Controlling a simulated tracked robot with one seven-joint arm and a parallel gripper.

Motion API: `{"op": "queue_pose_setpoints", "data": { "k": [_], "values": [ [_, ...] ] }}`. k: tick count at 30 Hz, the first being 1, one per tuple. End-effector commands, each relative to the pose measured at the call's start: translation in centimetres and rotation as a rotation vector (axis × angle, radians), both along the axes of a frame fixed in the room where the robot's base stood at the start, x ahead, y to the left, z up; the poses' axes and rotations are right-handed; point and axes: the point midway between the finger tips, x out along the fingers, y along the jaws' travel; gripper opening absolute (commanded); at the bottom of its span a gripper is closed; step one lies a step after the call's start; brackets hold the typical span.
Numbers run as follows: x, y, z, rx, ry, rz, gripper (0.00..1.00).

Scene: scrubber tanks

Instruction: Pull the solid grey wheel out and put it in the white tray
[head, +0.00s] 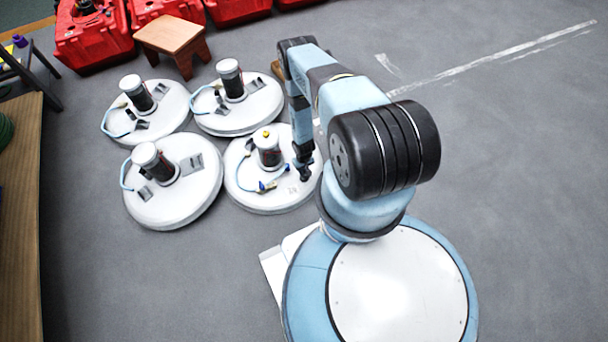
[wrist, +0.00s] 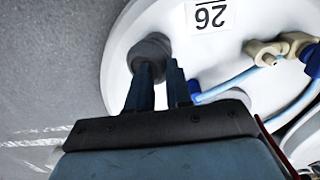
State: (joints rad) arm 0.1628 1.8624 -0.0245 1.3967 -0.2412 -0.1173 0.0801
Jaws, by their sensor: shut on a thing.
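The grey wheel (wrist: 150,52) is a dark round piece at the rim of a white round tank (wrist: 120,75) marked 26 in the wrist view. My gripper (wrist: 161,68) is shut on it; the fingers hide part of the wheel. I cannot tell whether the wheel is still seated in the tank. In the head view, my gripper (head: 304,172) is low over the right side of the nearest right tank (head: 272,200). A white flat piece (head: 272,266), which may be the white tray, shows beside my base, partly hidden by it.
Several similar white tanks (head: 172,205) with cylinders and blue hoses stand to the left. A wooden stool (head: 172,38) and red crates (head: 90,45) are behind them. A wooden bench (head: 22,190) is at the left edge. The floor at right is clear.

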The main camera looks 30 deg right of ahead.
Motion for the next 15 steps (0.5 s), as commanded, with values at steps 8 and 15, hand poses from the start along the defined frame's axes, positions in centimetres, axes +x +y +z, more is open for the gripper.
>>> {"op": "queue_pose_setpoints", "data": {
  "k": [8, 15],
  "values": [
    [0.06, -0.29, 0.52, -0.003, -0.001, -0.002, 0.00],
    [0.17, -0.42, 0.56, -0.004, -0.003, -0.003, 0.15]
  ]
}}
